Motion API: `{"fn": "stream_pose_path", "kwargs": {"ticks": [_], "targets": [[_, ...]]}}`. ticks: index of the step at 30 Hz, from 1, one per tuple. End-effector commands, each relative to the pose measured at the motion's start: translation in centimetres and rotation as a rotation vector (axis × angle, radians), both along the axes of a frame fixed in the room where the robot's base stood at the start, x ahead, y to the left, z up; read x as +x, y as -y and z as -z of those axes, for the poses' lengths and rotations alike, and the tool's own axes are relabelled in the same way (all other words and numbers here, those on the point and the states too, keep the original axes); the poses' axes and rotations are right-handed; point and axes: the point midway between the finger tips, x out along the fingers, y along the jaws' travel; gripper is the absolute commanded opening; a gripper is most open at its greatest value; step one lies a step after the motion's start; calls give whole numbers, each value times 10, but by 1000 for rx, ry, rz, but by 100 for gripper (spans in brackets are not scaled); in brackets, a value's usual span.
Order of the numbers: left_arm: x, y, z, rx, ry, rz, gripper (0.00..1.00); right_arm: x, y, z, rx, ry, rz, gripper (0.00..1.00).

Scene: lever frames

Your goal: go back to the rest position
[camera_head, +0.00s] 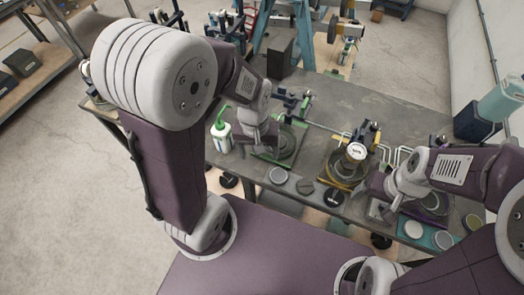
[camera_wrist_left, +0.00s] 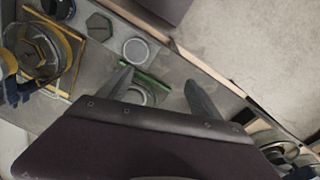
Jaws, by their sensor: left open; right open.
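My left gripper (camera_head: 266,140) hangs over the bench at the green-based lever frame (camera_head: 287,150). In the left wrist view its two fingers (camera_wrist_left: 158,92) are spread apart, with nothing held between them. Part of a green base with a round grey piece (camera_wrist_left: 140,95) shows beyond the fingers; I cannot tell whether they touch it. My right gripper (camera_head: 384,207) is low at the right side of the bench, beside the yellow-based frame (camera_head: 344,172). Its fingertips are small and partly hidden by its own body.
A teal tray (camera_head: 418,233) lies near the right gripper. A blue stand (camera_head: 303,30) is behind. Open floor (camera_head: 60,190) lies left.

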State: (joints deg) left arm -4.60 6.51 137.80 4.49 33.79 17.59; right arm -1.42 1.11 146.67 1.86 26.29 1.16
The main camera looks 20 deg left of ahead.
Motion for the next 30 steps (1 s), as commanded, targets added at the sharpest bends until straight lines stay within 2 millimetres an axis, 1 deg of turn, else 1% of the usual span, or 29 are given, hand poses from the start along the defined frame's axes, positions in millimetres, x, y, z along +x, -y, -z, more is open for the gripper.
{"fn": "stream_pose_path", "kwargs": {"ticks": [1,3,6,30], "targets": [[-10,-10,1,16,33,93,74,0,0,0,0,0,0,77],[-17,-18,3,36,66,203,74,0,0,0,0,0,0,77],[-21,-22,4,48,83,267,74,0,0,0,0,0,0,77],[-20,-21,5,47,81,266,74,0,0,1,0,0,0,77]]}}
